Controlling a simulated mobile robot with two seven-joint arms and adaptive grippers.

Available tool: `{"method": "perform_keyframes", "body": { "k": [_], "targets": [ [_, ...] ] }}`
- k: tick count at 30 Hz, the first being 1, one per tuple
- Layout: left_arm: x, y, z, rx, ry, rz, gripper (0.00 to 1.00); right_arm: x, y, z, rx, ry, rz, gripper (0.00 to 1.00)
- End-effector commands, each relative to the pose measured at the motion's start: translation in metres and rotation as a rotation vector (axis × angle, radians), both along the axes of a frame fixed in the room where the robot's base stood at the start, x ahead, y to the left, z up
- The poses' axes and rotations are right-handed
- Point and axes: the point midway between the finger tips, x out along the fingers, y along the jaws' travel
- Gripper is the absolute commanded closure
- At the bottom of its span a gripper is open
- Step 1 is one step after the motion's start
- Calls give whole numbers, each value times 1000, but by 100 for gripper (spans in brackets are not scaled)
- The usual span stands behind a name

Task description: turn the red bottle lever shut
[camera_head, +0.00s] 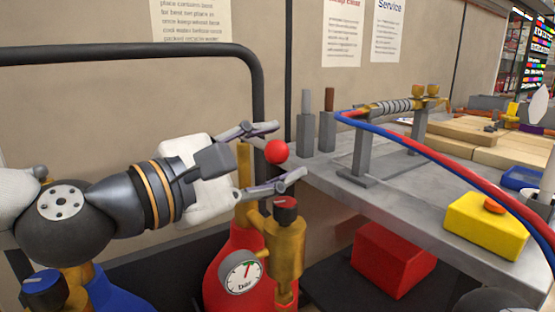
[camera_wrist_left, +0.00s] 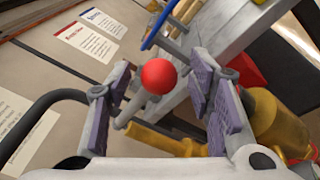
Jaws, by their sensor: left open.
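The red bottle (camera_head: 228,275) stands at lower centre in the head view, with a brass valve body (camera_head: 287,245) and a pressure gauge (camera_head: 243,272) on it. The lever's red ball knob (camera_head: 277,152) is above the valve. In the left wrist view the red ball (camera_wrist_left: 158,76) sits on a short grey rod (camera_wrist_left: 132,108). My left gripper (camera_head: 288,150) is open, one finger above and one below the ball in the head view. In the left wrist view the ball lies between the two fingers (camera_wrist_left: 163,82), with gaps on both sides. My right gripper is not in view.
A grey table (camera_head: 335,180) stands right of the bottle, carrying a metal stand (camera_head: 362,155), red and blue hoses and a yellow box (camera_head: 486,225). A red box (camera_head: 393,260) is below it. A black rail (camera_head: 255,90) rises behind my gripper. A blue bottle (camera_head: 105,292) is lower left.

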Motion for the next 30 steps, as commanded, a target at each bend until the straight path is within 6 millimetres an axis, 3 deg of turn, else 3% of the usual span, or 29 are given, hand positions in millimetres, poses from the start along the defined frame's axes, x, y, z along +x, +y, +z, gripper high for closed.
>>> {"method": "perform_keyframes", "body": {
  "k": [11, 18, 26, 30],
  "targets": [
    [9, -9, 0, -1, 1, 0, 52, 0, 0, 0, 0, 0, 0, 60],
    [9, -9, 0, 0, 0, 0, 100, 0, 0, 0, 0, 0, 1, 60],
    [12, -10, 1, 0, 0, 9, 100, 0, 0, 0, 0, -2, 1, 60],
    [23, -13, 1, 1, 0, 47, 100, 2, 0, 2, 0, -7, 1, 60]
  ]
}}
